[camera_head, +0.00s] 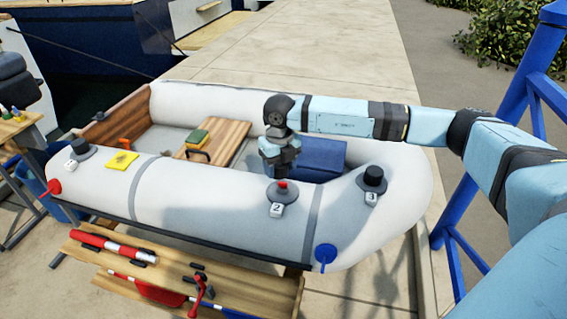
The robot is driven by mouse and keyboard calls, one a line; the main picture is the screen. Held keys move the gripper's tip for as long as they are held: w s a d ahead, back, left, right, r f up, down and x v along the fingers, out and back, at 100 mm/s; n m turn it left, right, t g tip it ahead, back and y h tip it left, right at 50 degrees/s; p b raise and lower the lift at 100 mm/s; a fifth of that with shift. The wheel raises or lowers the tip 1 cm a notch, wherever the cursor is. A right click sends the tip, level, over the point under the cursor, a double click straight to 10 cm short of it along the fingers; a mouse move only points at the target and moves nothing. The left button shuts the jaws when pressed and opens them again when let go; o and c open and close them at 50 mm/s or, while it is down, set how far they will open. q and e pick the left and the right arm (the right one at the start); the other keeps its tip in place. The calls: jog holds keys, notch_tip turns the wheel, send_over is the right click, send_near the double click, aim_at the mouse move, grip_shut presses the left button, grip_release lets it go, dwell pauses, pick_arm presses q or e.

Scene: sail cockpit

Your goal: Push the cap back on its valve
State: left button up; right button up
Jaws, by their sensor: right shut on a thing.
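Three valves sit along the near tube of the grey inflatable boat (215,195). Valve 2 (282,194) has a dark round base with a red top showing and a white tag with a 2. Valve 3 (374,179), to its right, carries a tall black cap. Valve 1 (82,150) is at the far left, with a dark top. My right gripper (282,172) points down just above valve 2. It is shut on the cap, which is small and dark and mostly lost against the fingers. I cannot tell whether the cap touches the valve. My left gripper is out of view.
Inside the boat are a wooden seat (222,135) with a green-yellow block and a blue box (315,155). A yellow cloth (121,160) lies on the tube. A wooden bench (250,285) with tools stands in front. A blue frame (478,130) rises at right.

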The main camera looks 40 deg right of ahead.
aim_at(284, 189)
jog(key=m, duration=0.1)
jog(key=d+m, duration=0.1)
jog(key=shift+f+m, duration=0.1)
jog(key=shift+m, duration=0.3)
jog(key=shift+f+b, duration=0.55)
jog(key=shift+f, duration=0.15)
jog(key=shift+f+b, duration=0.6)
jog(key=shift+f, duration=0.6)
jog(key=shift+f+b, duration=0.85)
jog(key=shift+f, duration=0.1)
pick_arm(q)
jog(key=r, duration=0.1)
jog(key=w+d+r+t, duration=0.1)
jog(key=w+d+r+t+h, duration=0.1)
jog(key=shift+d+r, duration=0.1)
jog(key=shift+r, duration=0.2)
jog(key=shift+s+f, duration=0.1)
